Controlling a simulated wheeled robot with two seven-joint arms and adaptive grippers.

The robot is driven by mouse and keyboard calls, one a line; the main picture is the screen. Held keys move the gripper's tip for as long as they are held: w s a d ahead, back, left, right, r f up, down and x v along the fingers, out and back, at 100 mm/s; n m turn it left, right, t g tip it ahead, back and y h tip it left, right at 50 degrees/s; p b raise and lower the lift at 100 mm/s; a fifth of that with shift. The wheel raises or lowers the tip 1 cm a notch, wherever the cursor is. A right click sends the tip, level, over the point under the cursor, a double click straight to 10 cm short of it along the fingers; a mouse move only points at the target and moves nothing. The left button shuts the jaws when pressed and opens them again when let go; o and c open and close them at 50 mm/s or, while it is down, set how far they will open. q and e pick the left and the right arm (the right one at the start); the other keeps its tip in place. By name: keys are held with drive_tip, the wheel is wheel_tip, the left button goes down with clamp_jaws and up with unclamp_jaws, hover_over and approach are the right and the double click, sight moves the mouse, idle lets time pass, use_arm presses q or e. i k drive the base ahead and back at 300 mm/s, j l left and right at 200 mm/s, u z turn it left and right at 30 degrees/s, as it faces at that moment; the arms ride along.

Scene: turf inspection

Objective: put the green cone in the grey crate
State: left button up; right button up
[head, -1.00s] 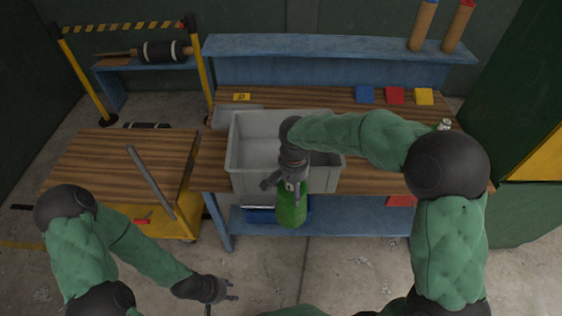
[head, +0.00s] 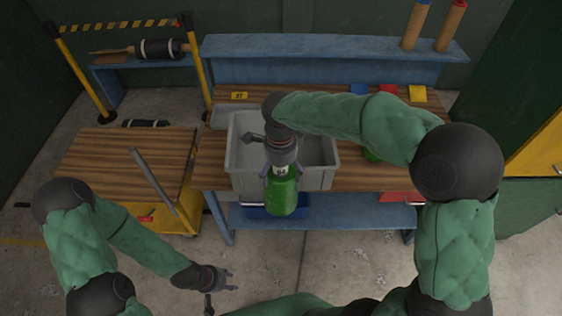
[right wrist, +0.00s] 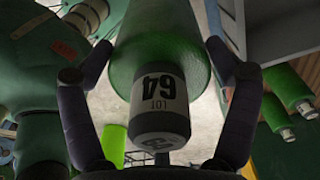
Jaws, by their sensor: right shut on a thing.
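The green cone (head: 281,196) is held by my right gripper (head: 281,172), in front of the crate's near wall in the head view. I cannot tell the cone's height over the rim. My left gripper (head: 230,279) is open and empty, low at the front left.
A wood-topped yellow cart (head: 110,165) stands left of the bench (head: 365,180). A yellow block (head: 418,93) and a red block lie at the bench's back right. A blue bin (head: 250,213) is on the lower shelf. Something green (head: 370,156) shows below my right forearm.

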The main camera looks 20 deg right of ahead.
sight(262, 163)
drive_tip(key=i, duration=1)
